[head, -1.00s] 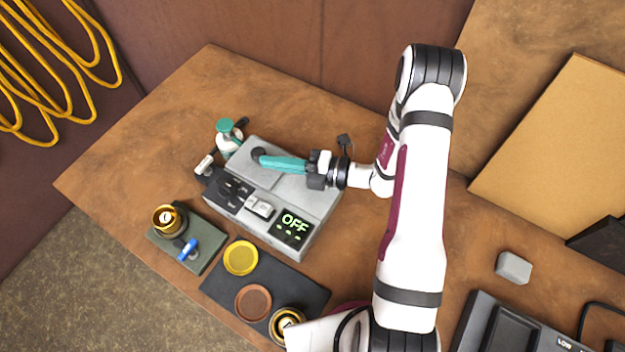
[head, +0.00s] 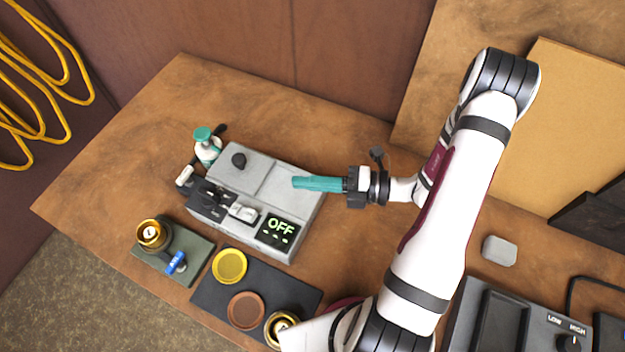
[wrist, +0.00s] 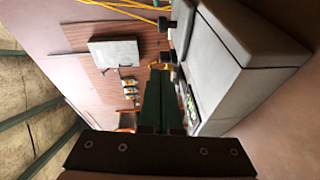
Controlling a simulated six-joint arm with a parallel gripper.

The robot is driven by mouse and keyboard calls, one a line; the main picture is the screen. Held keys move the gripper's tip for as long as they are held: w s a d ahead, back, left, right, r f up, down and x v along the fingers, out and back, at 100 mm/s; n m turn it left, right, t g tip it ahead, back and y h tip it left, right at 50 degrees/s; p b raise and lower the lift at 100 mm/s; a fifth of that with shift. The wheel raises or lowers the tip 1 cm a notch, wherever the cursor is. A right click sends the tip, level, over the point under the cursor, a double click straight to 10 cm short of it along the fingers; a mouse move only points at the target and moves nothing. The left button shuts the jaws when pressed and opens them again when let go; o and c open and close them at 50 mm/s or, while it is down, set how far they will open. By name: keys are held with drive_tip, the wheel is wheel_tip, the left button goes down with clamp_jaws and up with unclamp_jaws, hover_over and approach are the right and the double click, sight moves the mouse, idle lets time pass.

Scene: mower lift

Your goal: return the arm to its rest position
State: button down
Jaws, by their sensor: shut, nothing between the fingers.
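My gripper (head: 298,183) has long teal fingers that are shut with nothing between them. In the head view its fingertips are over the right part of the grey machine's top, and my arm reaches in from the right.
A teal-capped bottle (head: 207,148) stands behind the machine. In front are a green pad (head: 200,248) with a gold-rimmed jar (head: 153,234) and blue item (head: 176,262), and a dark mat (head: 210,292) with yellow and brown discs. A grey block (head: 499,251) and LOW/HIGH unit (head: 520,325) are right.

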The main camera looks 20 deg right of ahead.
drive_tip(key=shift+s+d, duration=0.3)
drive_tip(key=shift+d, duration=0.25)
drive_tip(key=s+a+r+n+g+h, duration=0.3)
drive_tip(key=s+a+r+n+g, duration=0.5)
drive_tip(key=n, duration=0.8)
drive_tip(key=s+d+r+n+h, duration=0.1)
drive_tip(key=s+n+h, duration=0.3)
drive_tip(key=n, duration=0.6)
drive_tip(key=s+d+r+n+h, duration=0.1)
drive_tip(key=s+r+n+h, duration=0.2)
drive_tip(key=n+h, duration=0.3)
drive_tip(key=s+n, duration=0.1)
drive_tip(key=n, duration=0.4)
drive_tip(key=shift+s+d+r, duration=0.15)
drive_tip(key=shift+s+d, duration=0.2)
drive_tip(key=shift+d, duration=0.05)
